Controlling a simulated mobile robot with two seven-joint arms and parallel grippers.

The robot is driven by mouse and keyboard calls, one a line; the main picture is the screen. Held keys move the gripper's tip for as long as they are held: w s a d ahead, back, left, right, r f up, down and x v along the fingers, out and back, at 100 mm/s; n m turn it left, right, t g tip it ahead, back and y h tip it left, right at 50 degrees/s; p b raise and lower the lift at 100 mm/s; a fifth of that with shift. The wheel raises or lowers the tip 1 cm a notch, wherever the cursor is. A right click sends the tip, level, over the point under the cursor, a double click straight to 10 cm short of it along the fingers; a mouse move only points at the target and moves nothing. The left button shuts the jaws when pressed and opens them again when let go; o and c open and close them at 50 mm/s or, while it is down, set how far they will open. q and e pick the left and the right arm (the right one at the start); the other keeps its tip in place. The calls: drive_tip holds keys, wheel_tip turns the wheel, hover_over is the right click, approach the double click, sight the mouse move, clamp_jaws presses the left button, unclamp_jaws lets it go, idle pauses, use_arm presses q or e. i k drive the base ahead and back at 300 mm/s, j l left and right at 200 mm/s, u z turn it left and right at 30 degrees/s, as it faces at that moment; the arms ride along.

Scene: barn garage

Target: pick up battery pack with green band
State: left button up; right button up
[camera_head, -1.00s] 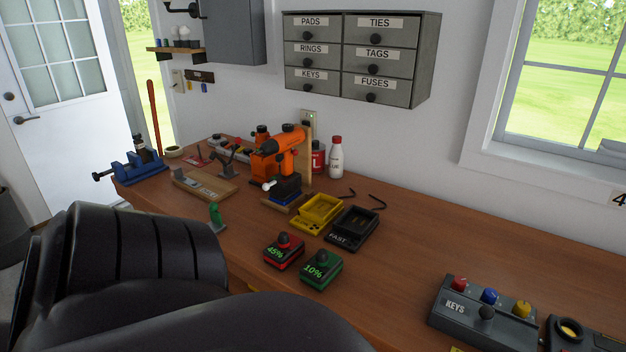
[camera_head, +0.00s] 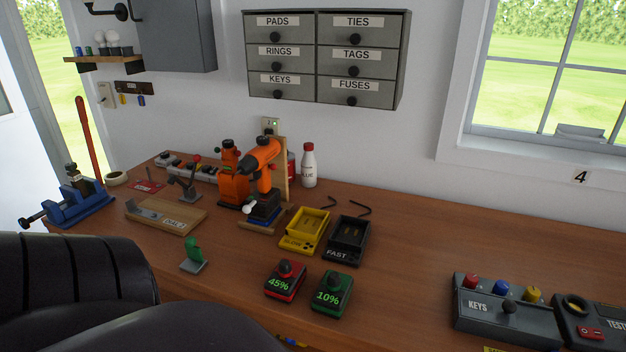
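The battery pack with the green band (camera_head: 331,295) sits on the wooden workbench (camera_head: 420,270), with "10%" on its face and a dark knob on top. A similar pack with a red band (camera_head: 286,282), marked "45%", stands just left of it. Both are upright and apart from anything of mine. Neither gripper's fingers show.
Behind the packs are a yellow "SLOW" tray (camera_head: 305,231) and a black "FAST" tray (camera_head: 347,240). An orange drill (camera_head: 262,158) stands further back. A grey KEYS box (camera_head: 508,312) is at right. A blue vise (camera_head: 75,205) is at left. Bench space right of the packs is clear.

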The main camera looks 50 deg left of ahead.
sight(331, 299)
drive_tip(key=k+j, duration=0.15)
drive_tip(key=j, duration=0.15)
drive_tip(key=k+j, duration=0.15)
drive_tip(key=j, duration=0.2)
drive_tip(key=k+j, duration=0.15)
drive_tip(key=j, duration=0.15)
drive_tip(key=k+j, duration=0.15)
drive_tip(key=j, duration=0.2)
